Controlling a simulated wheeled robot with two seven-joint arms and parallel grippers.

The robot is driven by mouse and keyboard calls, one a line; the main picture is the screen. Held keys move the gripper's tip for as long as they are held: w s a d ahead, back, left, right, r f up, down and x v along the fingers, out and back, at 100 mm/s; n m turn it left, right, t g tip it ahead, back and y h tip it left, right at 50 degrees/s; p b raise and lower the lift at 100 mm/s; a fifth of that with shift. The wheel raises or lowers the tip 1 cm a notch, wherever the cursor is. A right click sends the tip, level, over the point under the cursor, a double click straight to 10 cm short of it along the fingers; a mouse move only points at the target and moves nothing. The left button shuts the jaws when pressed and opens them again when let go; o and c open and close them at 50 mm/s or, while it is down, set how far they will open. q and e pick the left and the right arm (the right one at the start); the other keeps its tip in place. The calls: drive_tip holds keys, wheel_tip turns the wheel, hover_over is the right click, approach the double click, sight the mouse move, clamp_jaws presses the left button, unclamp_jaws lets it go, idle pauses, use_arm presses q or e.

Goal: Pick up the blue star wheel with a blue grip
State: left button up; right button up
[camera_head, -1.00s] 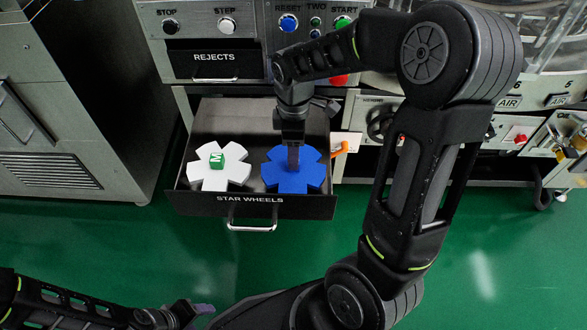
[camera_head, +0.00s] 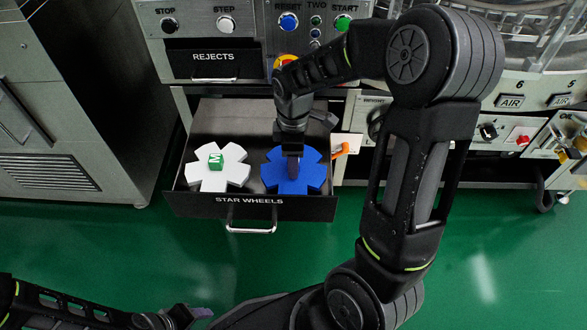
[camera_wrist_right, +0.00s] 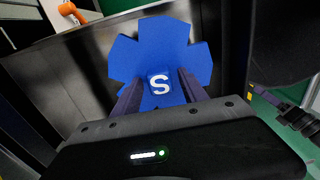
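The blue star wheel (camera_head: 310,174) lies in the right part of the open drawer, and it also shows in the right wrist view (camera_wrist_right: 130,57). Its blue grip (camera_wrist_right: 160,84), marked with a white S, stands at its middle. My right gripper (camera_head: 293,167) points down over the wheel and hides the grip in the head view. In the right wrist view its two fingers (camera_wrist_right: 159,82) stand apart on either side of the grip, with a gap visible. My left gripper (camera_head: 203,313) is low at the bottom of the head view, away from the drawer; its opening is unclear.
A white star wheel (camera_head: 207,181) with a green M grip (camera_head: 216,161) lies left of the blue one. The drawer (camera_head: 190,205) has a front wall and handle. A control panel (camera_head: 260,20) with buttons stands above, and an orange handle (camera_head: 341,150) is to the right.

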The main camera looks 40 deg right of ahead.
clamp_jaws()
idle(0.3)
idle(0.3)
